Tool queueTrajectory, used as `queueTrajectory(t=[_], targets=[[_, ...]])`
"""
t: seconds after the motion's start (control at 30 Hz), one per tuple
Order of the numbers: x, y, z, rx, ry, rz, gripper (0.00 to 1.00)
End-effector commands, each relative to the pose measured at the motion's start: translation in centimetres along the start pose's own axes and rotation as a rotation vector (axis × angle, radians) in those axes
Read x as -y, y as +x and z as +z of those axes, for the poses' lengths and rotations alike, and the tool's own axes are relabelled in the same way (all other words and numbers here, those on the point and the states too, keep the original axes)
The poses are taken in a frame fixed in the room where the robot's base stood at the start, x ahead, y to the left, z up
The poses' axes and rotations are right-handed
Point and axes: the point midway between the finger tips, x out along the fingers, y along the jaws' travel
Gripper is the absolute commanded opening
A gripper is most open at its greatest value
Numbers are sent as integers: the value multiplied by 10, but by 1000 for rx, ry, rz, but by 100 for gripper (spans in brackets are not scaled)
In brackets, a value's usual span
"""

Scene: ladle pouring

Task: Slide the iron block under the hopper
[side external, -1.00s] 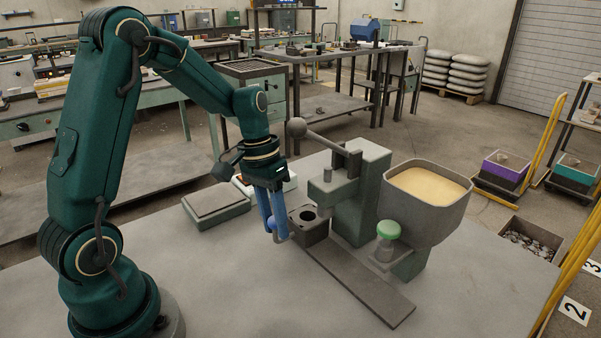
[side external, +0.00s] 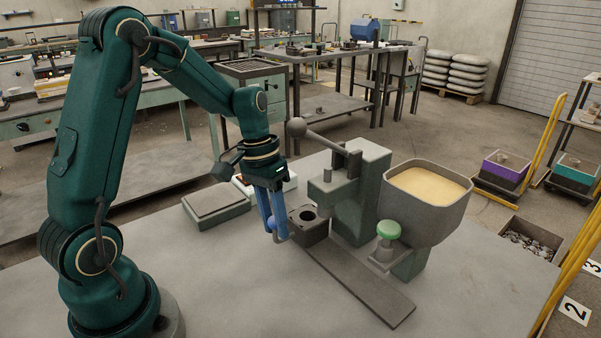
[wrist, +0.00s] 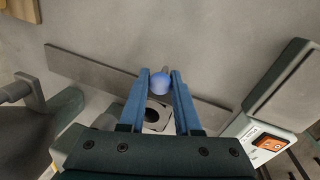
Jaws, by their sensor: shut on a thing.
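The iron block (side external: 314,231) is a dark grey cube with a round hole in its top. It sits at the far left end of a flat grey plate (side external: 365,287), below the lever press (side external: 360,190). My gripper (side external: 274,232) is shut on the blue ball knob (wrist: 160,83) at the block's side; the block's top (wrist: 156,116) shows between the fingers in the wrist view. The hopper (side external: 424,216) holds pale sand-like material and stands to the right of the block. A green knob (side external: 388,230) is mounted at its near left side, above the plate.
A low green box with a grey top (side external: 217,203) stands left of my gripper. A white unit with an orange switch (wrist: 267,146) is beside it. The plate between the block and the hopper side looks bare. The front of the table (side external: 260,300) is clear.

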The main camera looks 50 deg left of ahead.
Motion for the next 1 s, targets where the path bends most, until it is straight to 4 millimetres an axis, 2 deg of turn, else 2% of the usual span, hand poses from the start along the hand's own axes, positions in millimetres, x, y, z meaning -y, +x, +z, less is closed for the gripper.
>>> queueTrajectory(t=[0.33,0.6,0.7,1.0], targets=[[-3,0,1,1,2,1,0],[-38,7,7,1,7,1,0],[-45,8,9,0,4,1,0],[-46,9,9,-1,-1,0,0]])
